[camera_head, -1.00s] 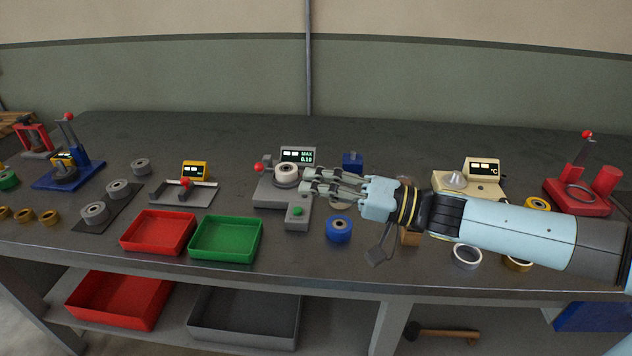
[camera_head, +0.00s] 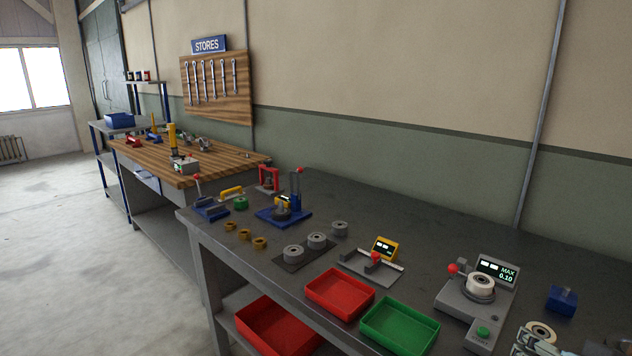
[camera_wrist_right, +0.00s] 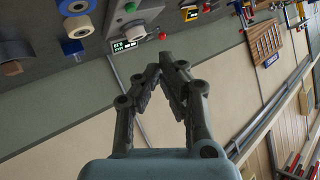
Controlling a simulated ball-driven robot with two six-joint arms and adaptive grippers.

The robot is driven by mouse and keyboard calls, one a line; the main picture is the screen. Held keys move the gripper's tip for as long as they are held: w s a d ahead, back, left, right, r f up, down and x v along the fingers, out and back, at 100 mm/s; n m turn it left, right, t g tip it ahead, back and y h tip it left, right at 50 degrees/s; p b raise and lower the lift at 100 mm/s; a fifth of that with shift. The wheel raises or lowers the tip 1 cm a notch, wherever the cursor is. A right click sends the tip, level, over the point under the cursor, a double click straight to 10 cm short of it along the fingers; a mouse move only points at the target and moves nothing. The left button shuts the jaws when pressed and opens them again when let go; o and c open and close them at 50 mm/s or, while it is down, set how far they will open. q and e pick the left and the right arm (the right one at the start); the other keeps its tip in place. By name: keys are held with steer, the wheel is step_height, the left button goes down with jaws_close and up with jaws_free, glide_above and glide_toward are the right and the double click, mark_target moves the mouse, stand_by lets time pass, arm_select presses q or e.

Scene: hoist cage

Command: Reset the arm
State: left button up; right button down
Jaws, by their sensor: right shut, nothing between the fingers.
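My right gripper (camera_head: 522,340) is at the bottom right of the head view, cut off by the frame edge, just right of the grey gauge (camera_head: 470,310). In the right wrist view its two fingers (camera_wrist_right: 160,68) come together at the tips, with nothing between them. A white ring (camera_head: 480,286) sits on the gauge, whose display reads MAX 0.10. My left gripper is not in view.
A red tray (camera_head: 318,300) and a green tray (camera_head: 378,338) lie at the bench's front edge. A yellow display unit (camera_head: 384,247), grey rings (camera_head: 294,252) and a blue press (camera_head: 300,205) stand further left. A blue block (camera_head: 562,299) stands behind the gripper.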

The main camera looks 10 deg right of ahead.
steer(key=s+a+n+g, duration=0.3)
steer(key=s+g, duration=0.2)
steer(key=s, duration=0.4)
steer(key=s+a+n+g, duration=0.3)
steer(key=s+n+g, duration=0.1)
steer(key=s, duration=0.4)
step_height(320, 180, down, 34)
steer(key=s+d+g+b, duration=0.1)
steer(key=s+d+b, duration=0.1)
steer(key=b, duration=0.7)
steer(key=s+f+b, duration=0.3)
steer(key=s+f, duration=0.6)
steer(key=f, duration=0.3)
steer(key=s+d+f+g+b, duration=0.1)
steer(key=s+f+b, duration=0.2)
steer(key=s+f, duration=0.6)
step_height(320, 180, down, 3)
steer(key=shift+s+d+m+g+y+b, duration=0.2)
steer(key=shift+d+m+g+y+b, duration=0.1)
steer(key=shift+m+y, duration=0.1)
